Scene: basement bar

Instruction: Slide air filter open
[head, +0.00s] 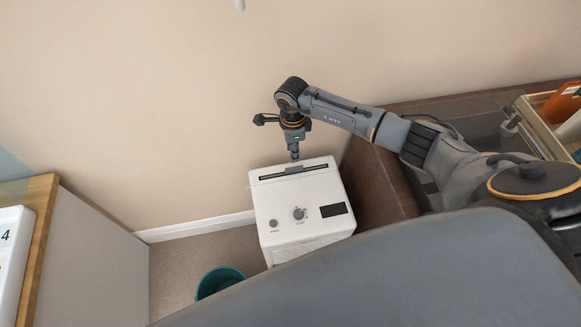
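A white box-shaped appliance (288,236) stands on the floor against the wall, seen from above. A long dark slot (270,177) with a grey strip runs across the back of its top. I take this strip to be the air filter part. My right gripper (294,155) points down at the middle of the slot, at or just above a small grey raised piece there. Its fingers look narrow and close together, but I cannot tell whether they touch or hold the piece. My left gripper is not in view.
The appliance's top also has a knob (299,213), a small button and a dark display (333,210). A brown cabinet (376,182) stands close on its right. A teal bin (218,281) stands on the floor in front. A wooden crate (535,125) holds items at far right.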

